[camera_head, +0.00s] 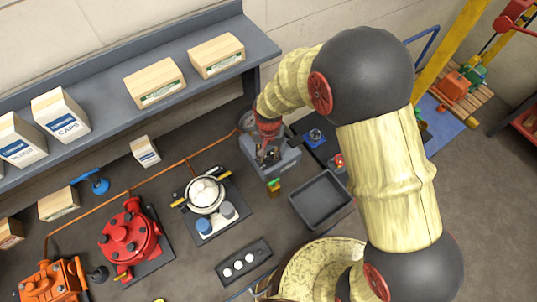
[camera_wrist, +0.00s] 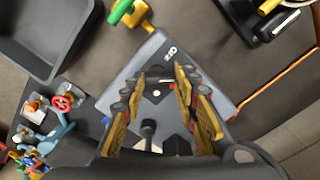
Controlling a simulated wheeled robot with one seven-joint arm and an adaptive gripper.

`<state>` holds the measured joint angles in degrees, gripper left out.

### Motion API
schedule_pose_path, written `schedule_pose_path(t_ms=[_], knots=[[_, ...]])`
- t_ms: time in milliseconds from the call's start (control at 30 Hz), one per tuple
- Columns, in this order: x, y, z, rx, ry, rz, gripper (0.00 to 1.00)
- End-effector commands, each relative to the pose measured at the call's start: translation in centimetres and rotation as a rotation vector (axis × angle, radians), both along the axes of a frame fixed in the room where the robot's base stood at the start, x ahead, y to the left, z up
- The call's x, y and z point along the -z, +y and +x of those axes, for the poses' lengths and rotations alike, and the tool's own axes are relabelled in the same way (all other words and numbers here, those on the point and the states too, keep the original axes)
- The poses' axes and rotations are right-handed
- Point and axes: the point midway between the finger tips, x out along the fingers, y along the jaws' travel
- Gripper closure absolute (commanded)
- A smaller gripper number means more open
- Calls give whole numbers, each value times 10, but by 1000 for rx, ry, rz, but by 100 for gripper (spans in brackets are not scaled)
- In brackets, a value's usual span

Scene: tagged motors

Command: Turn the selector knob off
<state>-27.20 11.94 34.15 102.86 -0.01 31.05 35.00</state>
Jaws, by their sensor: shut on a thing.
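The grey control box (camera_head: 285,163) stands on the floor-coloured bench right of centre in the head view. Its grey top plate (camera_wrist: 213,88) fills the middle of the wrist view, with a label that seems to read OFF. My gripper (camera_head: 268,155) is down over this box. In the wrist view my gripper (camera_wrist: 160,84) has its yellow-padded fingers on either side of the dark selector knob (camera_wrist: 156,93) and is shut on it. The fingers hide much of the knob, and I cannot tell its exact pointing direction.
An empty dark tray (camera_head: 320,200) lies just right of the box. A green and yellow part (camera_head: 274,187) sits at the box's near edge. A mount with a white-topped device (camera_head: 204,194) and a red motor (camera_head: 130,238) stand to the left. A shelf (camera_head: 110,60) runs behind.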

Motion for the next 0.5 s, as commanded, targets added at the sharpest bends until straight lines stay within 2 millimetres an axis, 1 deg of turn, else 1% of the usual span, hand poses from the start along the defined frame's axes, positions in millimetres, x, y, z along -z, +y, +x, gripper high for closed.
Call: schedule_pose_path(t_ms=[267, 500], knots=[[0, 0, 0, -75, -1, 1, 95], [1, 0, -1, -246, -1, 1, 95]])
